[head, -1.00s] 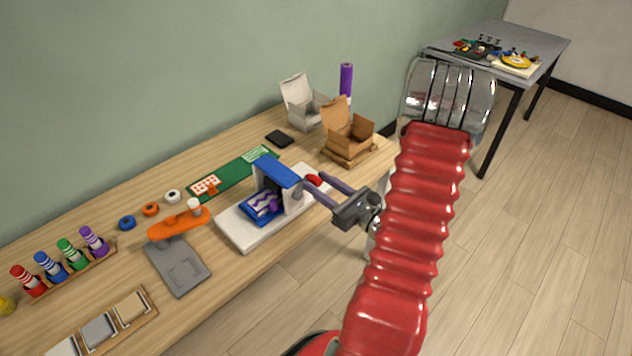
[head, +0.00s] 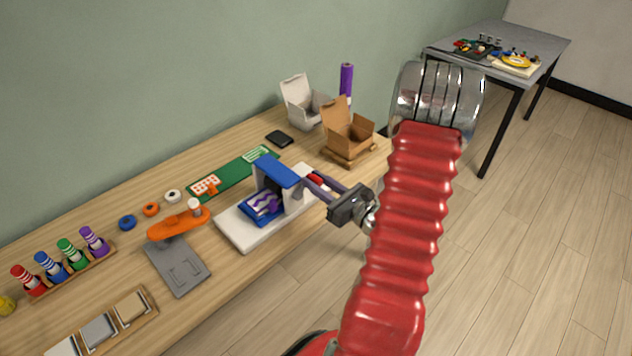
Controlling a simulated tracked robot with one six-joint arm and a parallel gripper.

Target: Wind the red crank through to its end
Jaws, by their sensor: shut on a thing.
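The red crank (head: 315,178) shows as a small red piece on the right side of a blue and white machine (head: 277,172). The machine stands on a white base plate (head: 237,231) at the table's front edge. A blue piece with purple and white waves (head: 262,207) sits in it. My gripper (head: 316,183) reaches in from the right with its fingers closed around the red crank. The fingers hide part of the crank, and its shaft cannot be seen clearly.
A green board (head: 232,176) lies at the back.

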